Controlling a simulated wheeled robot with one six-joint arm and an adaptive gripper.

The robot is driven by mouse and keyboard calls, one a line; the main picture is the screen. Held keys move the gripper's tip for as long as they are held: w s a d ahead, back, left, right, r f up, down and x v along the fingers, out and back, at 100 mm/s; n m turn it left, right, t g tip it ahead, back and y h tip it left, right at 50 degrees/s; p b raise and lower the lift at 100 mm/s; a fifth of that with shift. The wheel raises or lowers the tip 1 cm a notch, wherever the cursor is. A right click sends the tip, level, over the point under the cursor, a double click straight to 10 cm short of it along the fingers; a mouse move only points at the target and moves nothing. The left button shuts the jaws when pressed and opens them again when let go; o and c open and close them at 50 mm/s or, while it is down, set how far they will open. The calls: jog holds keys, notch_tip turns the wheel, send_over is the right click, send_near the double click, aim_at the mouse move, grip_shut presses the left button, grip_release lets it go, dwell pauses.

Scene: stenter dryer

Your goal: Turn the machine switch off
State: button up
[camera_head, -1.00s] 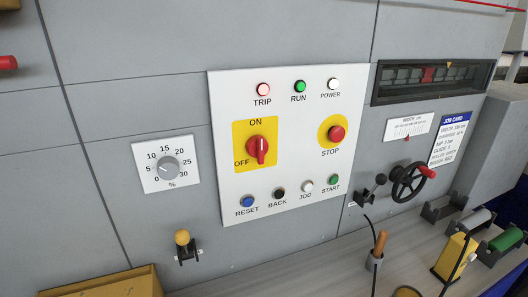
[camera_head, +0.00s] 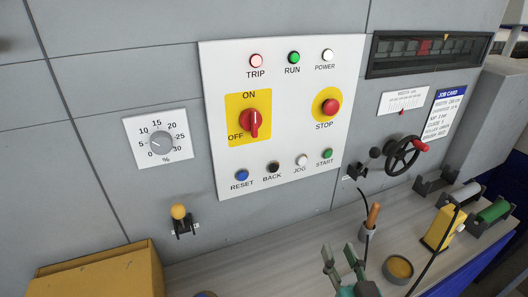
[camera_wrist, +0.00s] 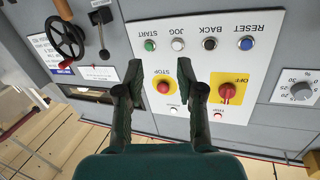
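The machine switch (camera_head: 254,122) is a red rotary knob on a yellow plate, marked ON above and OFF at left. Its grip stands about upright, toward ON. It also shows upside down in the wrist view (camera_wrist: 227,93), right of the fingers. My gripper (camera_head: 343,262) is at the bottom of the head view, below and right of the switch. In the wrist view my gripper (camera_wrist: 160,92) has its two fingers wide apart with nothing between them. The fingers are apart from the switch; the red STOP button (camera_wrist: 163,87) shows between them, beyond.
The white panel (camera_head: 215,75) also carries lamps and a lower row of push buttons. A percent dial (camera_head: 161,143) is at left, a black handwheel (camera_head: 402,157) at right. Below are a yellow-topped lever (camera_head: 180,213), a yellow box (camera_head: 100,270) and a wooden-handled tool (camera_head: 373,216) on the ledge.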

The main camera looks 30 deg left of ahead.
jog(key=a+r+n+g+y, duration=0.1)
jog(key=a+r+n+y, duration=0.2)
jog(key=a+r, duration=0.65)
jog(key=n+g+y, duration=0.2)
send_near(255, 123)
jog(key=x, duration=0.8)
jog(key=shift+w+a+r, duration=0.1)
jog(key=shift+w+a, duration=0.15)
jog(key=shift+a, duration=0.05)
jog(key=shift+c, duration=0.2)
grip_shut()
